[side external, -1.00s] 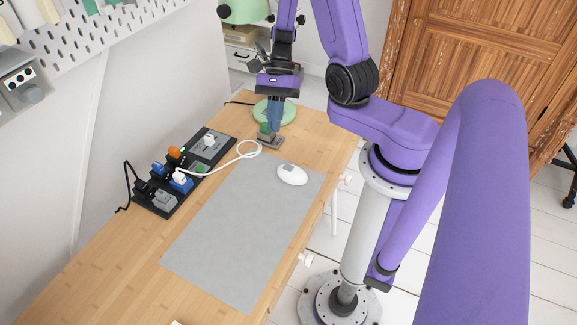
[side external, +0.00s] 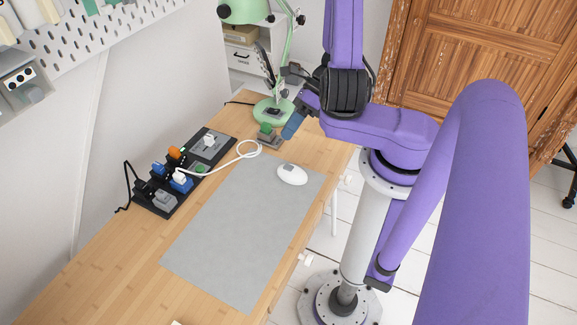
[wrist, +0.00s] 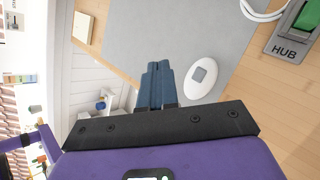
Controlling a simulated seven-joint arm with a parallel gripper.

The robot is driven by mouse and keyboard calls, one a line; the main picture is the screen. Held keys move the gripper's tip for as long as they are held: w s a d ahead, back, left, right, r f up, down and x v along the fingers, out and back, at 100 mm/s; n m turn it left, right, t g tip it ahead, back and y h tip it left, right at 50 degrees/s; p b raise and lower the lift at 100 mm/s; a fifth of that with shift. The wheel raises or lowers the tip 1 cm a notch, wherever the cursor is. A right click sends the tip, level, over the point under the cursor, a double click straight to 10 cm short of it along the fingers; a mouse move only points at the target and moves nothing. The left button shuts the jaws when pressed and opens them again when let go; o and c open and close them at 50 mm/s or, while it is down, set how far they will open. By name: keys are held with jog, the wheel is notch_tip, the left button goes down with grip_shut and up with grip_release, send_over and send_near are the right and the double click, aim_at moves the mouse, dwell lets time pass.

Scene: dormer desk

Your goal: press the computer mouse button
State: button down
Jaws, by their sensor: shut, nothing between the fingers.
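The computer mouse (side external: 292,174) is white and lies on the grey desk mat (side external: 240,225), near the mat's far right corner. A grey button patch shows on its top. In the wrist view the mouse (wrist: 203,78) lies just right of the blue fingers, with its square grey patch in plain sight. My gripper (side external: 289,131) is above the far part of the desk, beyond the mouse and apart from it. In the wrist view my gripper (wrist: 157,66) has its two blue fingers side by side, shut and empty.
A green desk lamp (side external: 270,110) stands at the back of the desk. A grey hub with a green top (side external: 267,134) sits near it. A black panel with coloured switches (side external: 180,170) lies along the left, with a white cable (side external: 225,163). The mat's middle is clear.

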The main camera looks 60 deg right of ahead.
aim_at(291, 165)
jog(key=shift+s+d+f+m, duration=0.1)
jog(key=shift+s+m, duration=0.05)
jog(key=shift+m, duration=0.25)
jog(key=shift+f, duration=0.1)
jog(key=shift+f, duration=4.3)
jog(key=shift+f, duration=0.15)
jog(key=shift+f, duration=0.25)
jog(key=shift+f, duration=0.35)
jog(key=shift+r, duration=0.8)
